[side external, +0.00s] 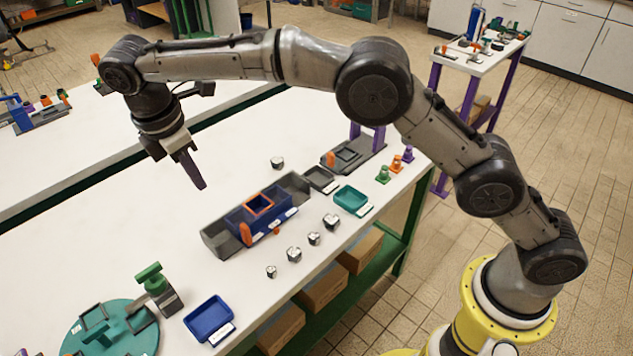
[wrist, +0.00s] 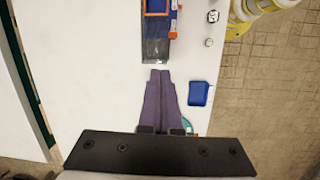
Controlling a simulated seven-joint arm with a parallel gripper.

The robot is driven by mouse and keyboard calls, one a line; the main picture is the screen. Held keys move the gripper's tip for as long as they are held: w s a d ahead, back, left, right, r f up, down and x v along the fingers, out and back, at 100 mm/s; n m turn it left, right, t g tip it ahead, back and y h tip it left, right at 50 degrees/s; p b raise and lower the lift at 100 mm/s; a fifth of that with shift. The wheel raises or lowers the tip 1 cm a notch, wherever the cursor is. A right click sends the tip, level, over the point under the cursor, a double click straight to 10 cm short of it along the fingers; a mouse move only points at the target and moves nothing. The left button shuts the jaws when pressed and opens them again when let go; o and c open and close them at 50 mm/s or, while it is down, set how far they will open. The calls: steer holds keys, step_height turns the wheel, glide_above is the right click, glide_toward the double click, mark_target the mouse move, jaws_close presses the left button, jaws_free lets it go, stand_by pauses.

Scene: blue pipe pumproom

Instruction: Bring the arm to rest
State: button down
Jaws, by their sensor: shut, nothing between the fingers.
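My gripper (side external: 194,170) hangs over the white table (side external: 140,240) at the end of my outstretched arm, pointing down. In the wrist view its purple fingers (wrist: 160,80) lie together with nothing between them. It is shut and empty, well above the table. In the side view it is up and to the left of a dark tray holding a blue bin (side external: 265,222) with an orange-rimmed square. The same tray and bin show beyond the fingertips in the wrist view (wrist: 158,28).
Several small metal nuts (side external: 294,254) lie along the front. A blue tray (side external: 208,319), a teal tray (side external: 350,199), a green turntable (side external: 115,330) and a green-handled clamp (side external: 158,288) stand on the table. A second bench (side external: 80,145) lies behind. The table around the gripper is clear.

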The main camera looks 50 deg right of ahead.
steer(key=s+d+r+m+t+y, duration=0.1)
steer(key=s+d+r+m, duration=0.25)
steer(key=d+r, duration=1.1)
steer(key=s+d+r+m+t, duration=0.25)
steer(key=s+d+r, duration=0.25)
steer(key=s+d, duration=0.5)
steer(key=s+d+f+m+y, duration=0.1)
steer(key=s+d+f+m, duration=0.15)
steer(key=s, duration=0.35)
steer(key=s+d+f+m, duration=0.1)
steer(key=s+m, duration=0.2)
steer(key=s, duration=0.4)
steer(key=s+f+m+t, duration=0.1)
steer(key=s+f+m, duration=0.4)
steer(key=f, duration=0.5)
steer(key=shift+s+d+f+m, duration=0.15)
steer(key=shift+s+f+m, duration=0.2)
steer(key=shift+s, duration=0.4)
